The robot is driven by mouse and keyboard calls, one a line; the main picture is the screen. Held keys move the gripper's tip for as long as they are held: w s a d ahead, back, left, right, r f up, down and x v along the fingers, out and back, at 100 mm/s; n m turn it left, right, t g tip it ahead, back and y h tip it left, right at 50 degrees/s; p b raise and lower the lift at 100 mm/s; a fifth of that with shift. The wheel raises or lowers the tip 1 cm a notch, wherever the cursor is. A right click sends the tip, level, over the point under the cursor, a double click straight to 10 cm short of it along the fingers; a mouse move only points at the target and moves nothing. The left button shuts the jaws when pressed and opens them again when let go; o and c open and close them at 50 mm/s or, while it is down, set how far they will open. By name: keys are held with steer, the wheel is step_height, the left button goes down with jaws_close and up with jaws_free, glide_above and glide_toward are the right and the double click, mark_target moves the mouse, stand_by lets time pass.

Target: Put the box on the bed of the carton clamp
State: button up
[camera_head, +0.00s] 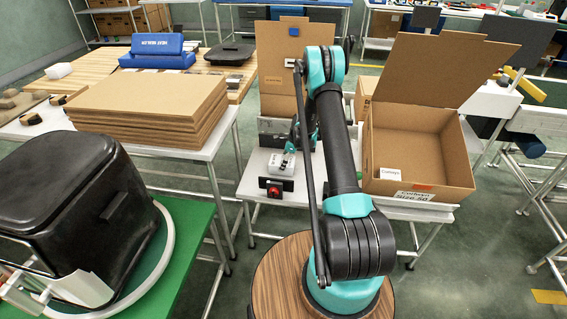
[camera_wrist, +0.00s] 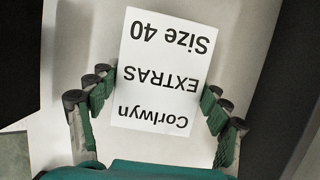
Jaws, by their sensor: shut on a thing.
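My gripper (camera_wrist: 160,88) is shut on a small white box (camera_wrist: 160,70) labelled "Corlwyn EXTRAS Size 40", upside down in the wrist view. Its fingers lie along both sides of the label. In the head view the white box (camera_head: 283,164) is low over the white table, left of my arm; my gripper is partly hidden there. I cannot tell whether the box touches the surface below. A red button on a dark panel (camera_head: 275,189) is just in front of it. I cannot tell clearly which part is the carton clamp's bed.
A large open carton (camera_head: 420,186) with its lid raised stands right of my arm, with a label inside. A tall cardboard sheet (camera_head: 280,75) stands behind. Stacked flat cardboard (camera_head: 150,95) is on the left table. A black bin (camera_head: 75,205) is at the near left.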

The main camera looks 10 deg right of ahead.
steer(key=o, duration=1.3)
steer(key=shift+f, duration=0.1)
steer(key=s+d+r+n, duration=0.1)
steer(key=s+r+n, duration=0.15)
steer(key=r, duration=0.45)
steer(key=s+d+r+n+h, duration=0.1)
steer(key=s+r, duration=0.2)
steer(key=r, duration=0.4)
steer(key=s+d+r+n, duration=0.1)
steer(key=s+r, duration=0.2)
steer(key=r, duration=0.4)
steer(key=s+r+n+t, duration=0.1)
steer(key=s+r+n, duration=0.5)
steer(key=s, duration=0.5)
steer(key=s+n+h, duration=0.1)
steer(key=s+n, duration=0.2)
steer(key=s, duration=0.4)
steer(key=s+n+t, duration=0.1)
steer(key=s+n, duration=0.3)
steer(key=s, duration=0.4)
steer(key=s+n+t+h, duration=0.1)
steer(key=s+n, duration=0.3)
steer(key=s, duration=0.3)
steer(key=shift+s+d+r+h, duration=0.2)
steer(key=shift+r+h, duration=0.1)
steer(key=shift+r, duration=0.05)
